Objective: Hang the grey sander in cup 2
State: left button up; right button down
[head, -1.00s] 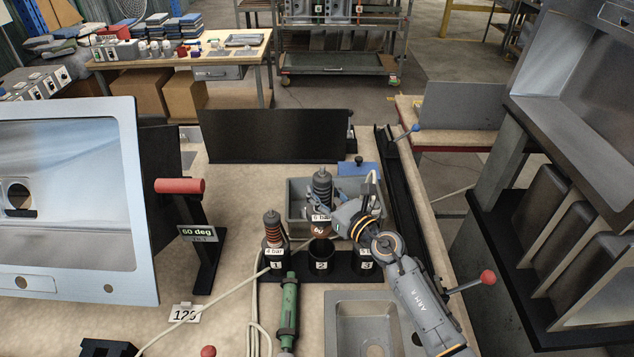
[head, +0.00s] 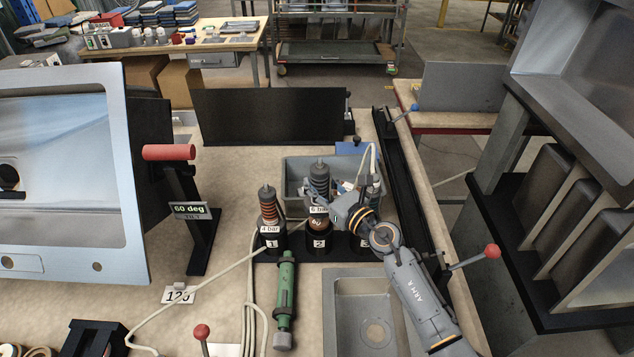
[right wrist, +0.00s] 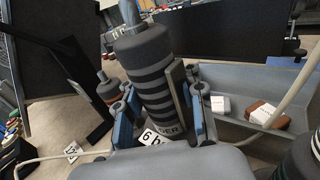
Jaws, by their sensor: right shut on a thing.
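The grey sander (head: 319,178) is upright, with a "6 bar" tag and a brown pad marked 60 at its lower end. My right gripper (head: 335,203) is shut on it from the right. The pad is at the mouth of cup 2 (head: 318,243) and covers its opening; I cannot tell how deep it sits. In the right wrist view the sander's dark ribbed body (right wrist: 158,75) stands between the fingers of my right gripper (right wrist: 165,115). Cup 2 is hidden there. My left gripper is not in view.
An orange-ribbed sander (head: 268,206) stands in cup 1 (head: 270,242). Cup 3 (head: 360,243) is partly behind my right gripper. A grey bin (head: 293,172) is behind the cups. A green tool (head: 285,290) lies in front, beside a steel sink (head: 345,290). A pale hose (head: 215,277) crosses the table.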

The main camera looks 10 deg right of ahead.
notch_tip(320, 180, down, 4)
jog(key=b, duration=0.3)
jog(key=shift+f+b, duration=0.7)
jog(key=shift+b, duration=0.1)
jog(key=shift+f, duration=0.15)
dwell(0.7)
jog(key=shift+f+b, duration=0.6)
